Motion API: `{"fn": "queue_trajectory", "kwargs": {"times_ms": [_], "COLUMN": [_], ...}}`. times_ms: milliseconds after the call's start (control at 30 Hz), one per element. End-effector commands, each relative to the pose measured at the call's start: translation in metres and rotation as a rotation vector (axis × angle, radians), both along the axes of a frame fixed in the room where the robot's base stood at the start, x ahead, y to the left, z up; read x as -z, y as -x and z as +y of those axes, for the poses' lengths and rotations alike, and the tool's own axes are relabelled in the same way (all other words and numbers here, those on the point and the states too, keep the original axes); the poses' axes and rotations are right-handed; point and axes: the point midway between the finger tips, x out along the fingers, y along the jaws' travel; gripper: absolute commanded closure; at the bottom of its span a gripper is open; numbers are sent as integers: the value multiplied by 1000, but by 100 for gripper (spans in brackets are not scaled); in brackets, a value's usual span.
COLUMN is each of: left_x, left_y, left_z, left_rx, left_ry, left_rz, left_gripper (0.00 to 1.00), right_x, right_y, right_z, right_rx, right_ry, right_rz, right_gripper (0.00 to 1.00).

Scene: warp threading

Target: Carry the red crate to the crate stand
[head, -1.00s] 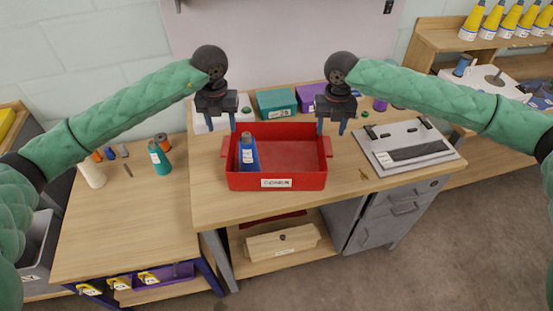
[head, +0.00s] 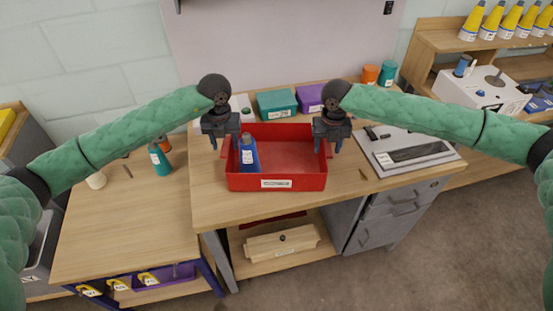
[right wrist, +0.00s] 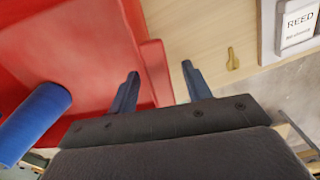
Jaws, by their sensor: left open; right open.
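My left gripper (head: 225,146) is open at the crate's left end, by the left handle. My right gripper (head: 328,147) is open at the right end. In the right wrist view its two fingers (right wrist: 160,80) lie on either side of the crate's right handle (right wrist: 157,72), apart from each other. I cannot make out which thing is the crate stand.
A white-and-grey machine (head: 405,152) lies right of the crate. Teal (head: 277,104) and purple (head: 309,98) boxes stand behind it. A teal bottle (head: 160,160) stands on the lower left table. The tabletop (head: 225,208) in front of the crate is clear.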

Motion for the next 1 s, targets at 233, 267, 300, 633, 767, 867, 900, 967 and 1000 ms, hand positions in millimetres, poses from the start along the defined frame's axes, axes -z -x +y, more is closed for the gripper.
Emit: {"fn": "queue_trajectory", "kwargs": {"times_ms": [233,267,300,633,767,867,900,967,1000], "left_x": [3,3,3,3,3,2,1,0,-1], "left_y": [0,0,0,0,0,0,0,0,0], "left_z": [0,0,0,0,0,0,0,0,0], "left_rx": [0,0,0,0,0,0,0,0,0], "left_ry": [1,1,1,1,1,1,1,1,1], "left_rz": [0,0,0,0,0,-1,-1,-1,-1], "left_gripper": [51,51,51,100,100,100,100,100,100], "right_x": [3,3,3,3,3,2,1,0,0], "right_y": [0,0,0,0,0,0,0,0,0], "right_z": [0,0,0,0,0,0,0,0,0], "right_rx": [0,0,0,0,0,0,0,0,0], "right_ry": [0,0,0,0,0,0,0,0,0], "right_rz": [0,0,0,0,-1,-1,-1,-1,-1], "right_gripper": [51,51,51,100,100,100,100,100,100]}}
